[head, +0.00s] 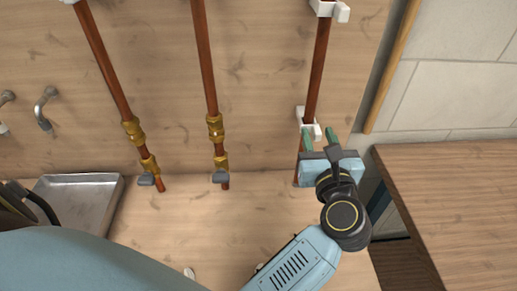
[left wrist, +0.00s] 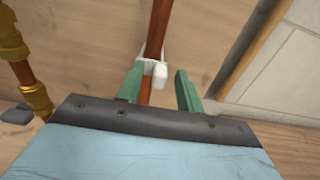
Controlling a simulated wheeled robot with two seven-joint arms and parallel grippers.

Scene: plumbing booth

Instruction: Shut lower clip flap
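The lower clip (head: 311,122) is white and sits on the right-hand copper pipe (head: 318,70), against the wooden wall. In the left wrist view the clip (left wrist: 143,68) is around the pipe, and its flap (left wrist: 160,75) appears as a white block at the right, jutting toward the camera. I cannot tell for sure how far the flap stands open. My left gripper (head: 320,138) has green fingers, spread apart and empty, just below the clip. In the left wrist view the fingers (left wrist: 159,88) stand on either side of the pipe and flap. My right gripper is not in view.
An upper white clip (head: 328,9) holds the same pipe. Two more copper pipes with brass fittings (head: 215,125) run to the left. A wooden rail (head: 392,65) and a wooden worktop (head: 455,195) lie to the right. A metal tray (head: 85,195) is at the left.

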